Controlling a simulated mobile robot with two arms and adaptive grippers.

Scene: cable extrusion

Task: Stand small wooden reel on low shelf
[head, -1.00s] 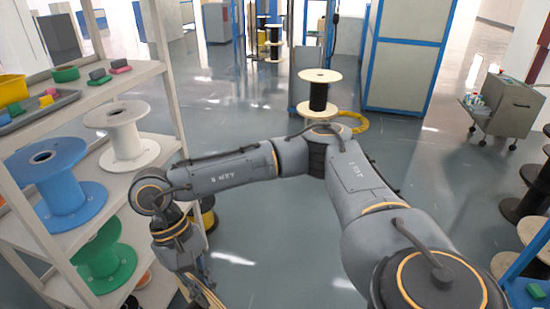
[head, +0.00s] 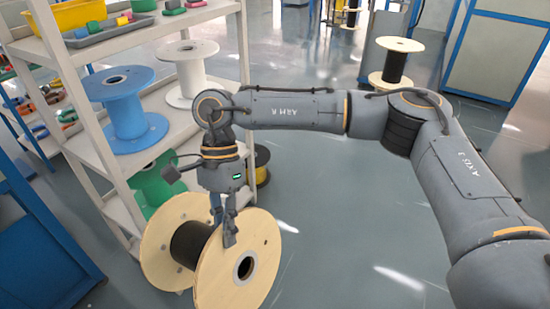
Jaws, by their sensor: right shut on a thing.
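The wooden reel (head: 238,275) has two pale round flanges and black cable (head: 189,243) wound between them. My right gripper (head: 224,225) points down and is shut on the reel at the upper edge of its right-hand flange. The reel hangs in front of the shelf unit's right side, its axle roughly level. The low shelf (head: 122,212) is partly seen below the green reel, and the held reel hides some of it. My left gripper is out of view.
The shelf unit holds a blue reel (head: 126,110), a white reel (head: 188,75), a green reel (head: 153,182) and a grey tray (head: 110,37). A yellow-and-black spool (head: 261,166) stands on the floor behind my wrist. Another wooden reel (head: 395,65) stands farther back.

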